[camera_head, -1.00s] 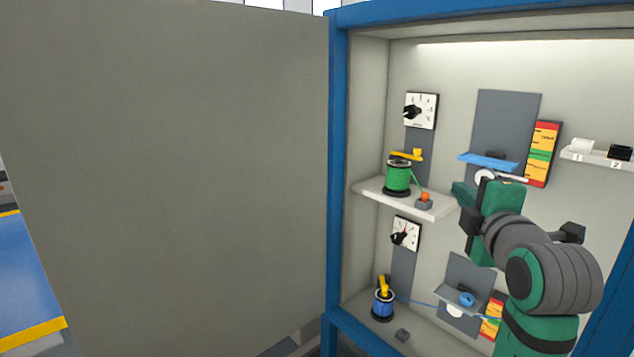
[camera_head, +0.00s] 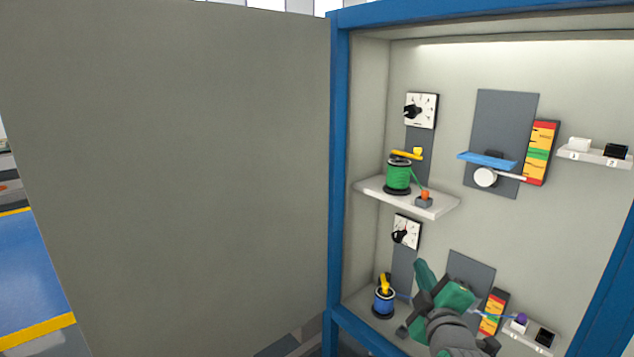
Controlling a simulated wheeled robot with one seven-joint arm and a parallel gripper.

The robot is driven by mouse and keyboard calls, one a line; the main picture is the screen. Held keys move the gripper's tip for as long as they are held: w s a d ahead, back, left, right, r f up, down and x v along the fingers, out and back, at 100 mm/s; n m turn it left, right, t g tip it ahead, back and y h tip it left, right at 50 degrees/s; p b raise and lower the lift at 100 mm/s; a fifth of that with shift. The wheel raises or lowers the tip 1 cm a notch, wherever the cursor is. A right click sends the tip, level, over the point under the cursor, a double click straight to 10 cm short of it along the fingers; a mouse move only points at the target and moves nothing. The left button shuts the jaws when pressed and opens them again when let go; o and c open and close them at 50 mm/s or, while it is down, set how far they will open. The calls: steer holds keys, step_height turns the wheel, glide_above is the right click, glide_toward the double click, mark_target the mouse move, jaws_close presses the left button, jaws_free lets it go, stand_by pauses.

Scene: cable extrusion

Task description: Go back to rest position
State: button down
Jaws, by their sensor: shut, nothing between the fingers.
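My gripper (camera_head: 422,274) is in front of the lower part of the open cabinet, to the right of the blue spool (camera_head: 383,301). It is shut and empty. My green and grey arm comes up from the bottom edge behind it. The gripper and arm hide part of the lower grey panel (camera_head: 472,267) and whatever sits on it.
The blue cabinet frame (camera_head: 338,150) and large grey door (camera_head: 170,170) stand left. A shelf (camera_head: 440,207) holds a green spool (camera_head: 398,175) and a small orange-topped button (camera_head: 424,196). Two dials (camera_head: 420,110), a blue bar (camera_head: 487,161) and switches (camera_head: 595,152) line the back wall.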

steer(key=s+a+f+m+g, duration=0.1)
steer(key=s+a+f+m, duration=0.3)
steer(key=f, duration=0.8)
steer(key=s+a+f+m, duration=0.2)
steer(key=s+a+f, duration=0.35)
steer(key=f, duration=0.65)
steer(key=s+a+f+m, duration=0.2)
steer(key=s+a+f, duration=0.25)
steer(key=s, duration=0.25)
steer(key=s+a+f+m, duration=0.1)
steer(key=s+a+f, duration=0.2)
steer(key=s+f, duration=0.25)
steer(key=s+a+m, duration=0.1)
steer(key=s+a, duration=0.2)
steer(key=s, duration=0.9)
steer(key=s+a+m+g+y, duration=0.1)
steer(key=s+a, duration=0.1)
steer(key=s, duration=1.1)
steer(key=shift+s+a+r+m+y, duration=0.2)
steer(key=shift+a+r+m+y, duration=0.1)
steer(key=shift+a+r, duration=0.15)
